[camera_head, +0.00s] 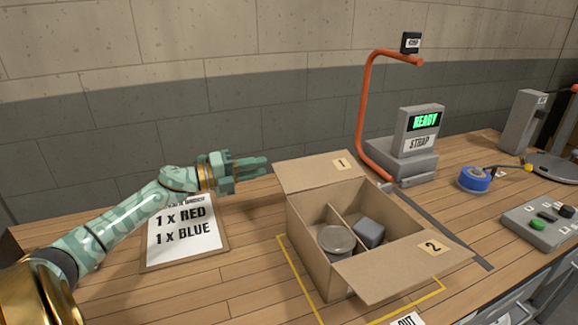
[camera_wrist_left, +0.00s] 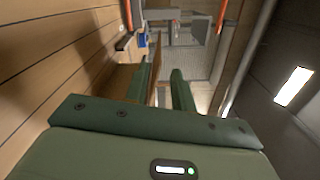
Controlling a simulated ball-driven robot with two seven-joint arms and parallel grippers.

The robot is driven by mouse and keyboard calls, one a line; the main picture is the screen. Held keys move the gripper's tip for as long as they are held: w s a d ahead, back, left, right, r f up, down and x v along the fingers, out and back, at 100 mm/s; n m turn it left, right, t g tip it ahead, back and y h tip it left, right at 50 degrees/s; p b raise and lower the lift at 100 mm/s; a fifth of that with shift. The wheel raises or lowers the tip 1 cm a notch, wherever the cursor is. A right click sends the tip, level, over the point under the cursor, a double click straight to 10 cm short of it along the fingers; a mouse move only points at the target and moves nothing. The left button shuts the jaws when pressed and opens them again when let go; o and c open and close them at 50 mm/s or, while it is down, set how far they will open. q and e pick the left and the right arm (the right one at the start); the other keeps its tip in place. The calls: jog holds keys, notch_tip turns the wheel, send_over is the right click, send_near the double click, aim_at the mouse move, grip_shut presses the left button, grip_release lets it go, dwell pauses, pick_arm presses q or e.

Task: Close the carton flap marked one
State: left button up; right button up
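The open cardboard carton (camera_head: 306,232) stands on the bench, holding a round grey can (camera_head: 336,240) and a grey block (camera_head: 369,232) on either side of a divider. The flap marked 1 (camera_head: 318,173) is folded outward at the back left. The flap marked 2 (camera_head: 400,265) is folded outward at the front right. My left gripper (camera_head: 265,166) is just left of flap 1's edge; I cannot tell whether it touches. In the left wrist view its fingers (camera_wrist_left: 158,75) stand apart, with a brown carton edge (camera_wrist_left: 156,58) beyond or between them. My right gripper is out of view.
A sign reading 1 x RED, 1 x BLUE (camera_head: 184,243) lies under my left arm. A strap machine (camera_head: 405,160) with an orange arch (camera_head: 361,110) stands behind the carton. Blue tape (camera_head: 474,179) and a button box (camera_head: 541,226) are at right.

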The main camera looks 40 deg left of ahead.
aim_at(287, 162)
pick_arm(q)
jog(key=b+x, duration=0.1)
jog(key=x, duration=0.6)
jog(key=shift+b, duration=0.3)
jog(key=shift+w+d, duration=0.3)
jog(key=shift+w, duration=0.35)
jog(key=shift+w+d, duration=0.1)
grip_shut()
dwell(0.4)
